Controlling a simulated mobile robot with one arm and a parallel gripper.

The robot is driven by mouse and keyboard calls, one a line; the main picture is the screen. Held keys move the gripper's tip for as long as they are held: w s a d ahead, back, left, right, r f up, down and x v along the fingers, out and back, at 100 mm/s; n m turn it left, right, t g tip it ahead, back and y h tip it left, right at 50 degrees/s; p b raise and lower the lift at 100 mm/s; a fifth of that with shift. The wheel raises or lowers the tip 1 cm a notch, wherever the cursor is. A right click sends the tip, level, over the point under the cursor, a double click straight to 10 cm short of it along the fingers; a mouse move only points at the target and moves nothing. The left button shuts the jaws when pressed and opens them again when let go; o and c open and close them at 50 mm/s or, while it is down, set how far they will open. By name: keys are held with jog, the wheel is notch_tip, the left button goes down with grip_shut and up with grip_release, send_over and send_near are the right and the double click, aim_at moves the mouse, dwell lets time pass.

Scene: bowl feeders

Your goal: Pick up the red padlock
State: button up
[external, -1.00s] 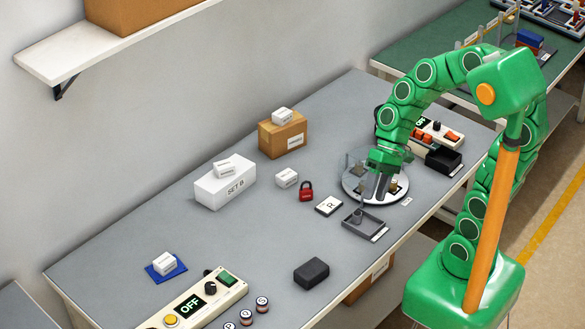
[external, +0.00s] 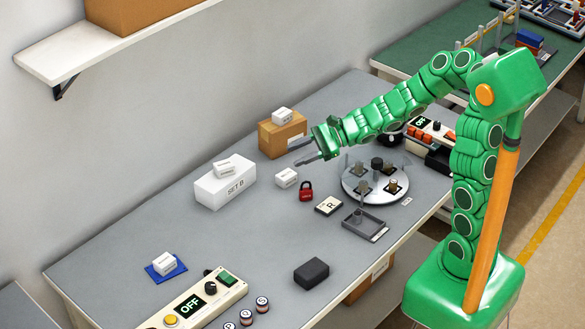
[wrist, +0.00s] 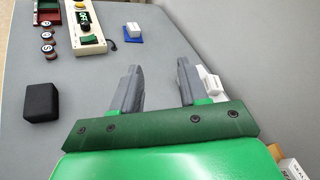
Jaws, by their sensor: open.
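The red padlock (external: 306,191) stands on the grey table in the external view, between a small white box and the round plate. It does not show in the wrist view. My gripper (external: 296,154) is open and empty above the table, up and slightly left of the padlock in the picture, with its fingers pointing left. The padlock is outside the jaws. In the wrist view the two grey fingers (wrist: 157,68) are spread, with bare table between them.
A small white box (external: 287,178) stands just left of the padlock. The SET B box (external: 226,188) and a brown box (external: 272,142) are further back. The round plate (external: 352,188) with posts, an R card (external: 329,206) and a grey tray (external: 376,229) lie right.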

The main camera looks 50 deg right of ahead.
jog(key=w+d+f+m+t+h, duration=0.2)
jog(key=w+d+f+m, duration=0.2)
jog(key=d+f+m, duration=0.25)
jog(key=m+h, duration=0.1)
jog(key=m, duration=0.3)
send_over(306, 182)
jog(key=f, duration=0.6)
jog(key=shift+d+f, duration=0.2)
jog(key=shift+f, duration=3.4)
jog(key=shift+x, duration=1.55)
grip_shut()
